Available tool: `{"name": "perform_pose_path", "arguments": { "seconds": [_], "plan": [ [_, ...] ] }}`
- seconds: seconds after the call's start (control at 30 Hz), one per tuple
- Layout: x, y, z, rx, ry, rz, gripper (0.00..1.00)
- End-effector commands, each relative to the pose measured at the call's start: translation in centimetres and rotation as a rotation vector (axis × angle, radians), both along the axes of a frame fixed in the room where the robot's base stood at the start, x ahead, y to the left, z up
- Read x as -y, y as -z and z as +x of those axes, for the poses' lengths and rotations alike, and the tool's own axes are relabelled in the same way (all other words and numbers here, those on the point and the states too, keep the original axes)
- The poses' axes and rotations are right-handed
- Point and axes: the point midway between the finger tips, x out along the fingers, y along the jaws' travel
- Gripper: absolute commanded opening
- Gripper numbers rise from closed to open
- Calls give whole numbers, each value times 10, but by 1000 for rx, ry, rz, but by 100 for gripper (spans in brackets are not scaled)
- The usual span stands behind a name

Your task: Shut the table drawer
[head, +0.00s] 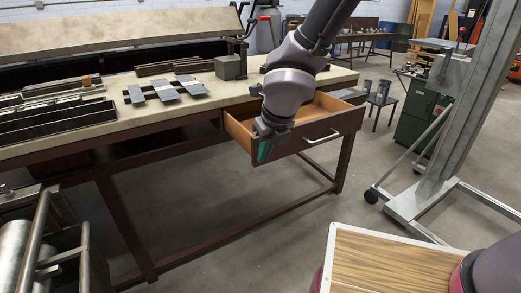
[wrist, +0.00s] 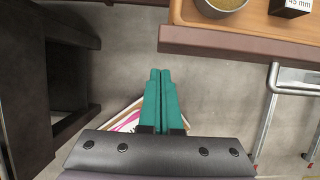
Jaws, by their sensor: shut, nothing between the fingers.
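The table drawer stands pulled out from the workbench, its reddish-brown front (head: 335,128) facing the open floor. It has a silver handle (head: 322,137) and light wooden sides. My gripper (head: 264,152) points down at the drawer's left front corner and hides part of it. Its teal fingers (wrist: 160,74) are together and empty in the wrist view. There the drawer front's edge (wrist: 240,44) is at the upper right, just beyond the fingertips, with a gap of floor showing. Whether they touch the drawer cannot be told.
The wrist view shows a bowl (wrist: 221,5) and a small black-and-white box (wrist: 291,7) on the wood. The workbench top (head: 115,88) carries metal strips and trays. A metal lift stand (head: 432,200) is at the right.

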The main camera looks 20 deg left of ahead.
Motion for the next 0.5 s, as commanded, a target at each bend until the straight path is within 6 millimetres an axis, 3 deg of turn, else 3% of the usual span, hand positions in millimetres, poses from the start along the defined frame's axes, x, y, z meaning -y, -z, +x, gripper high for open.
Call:
{"name": "perform_pose_path", "arguments": {
  "seconds": [0.2,0.5],
  "plan": [
    [-13,0,10,0,0,1,0],
    [-14,0,11,0,-1,0,0]
  ]
}}
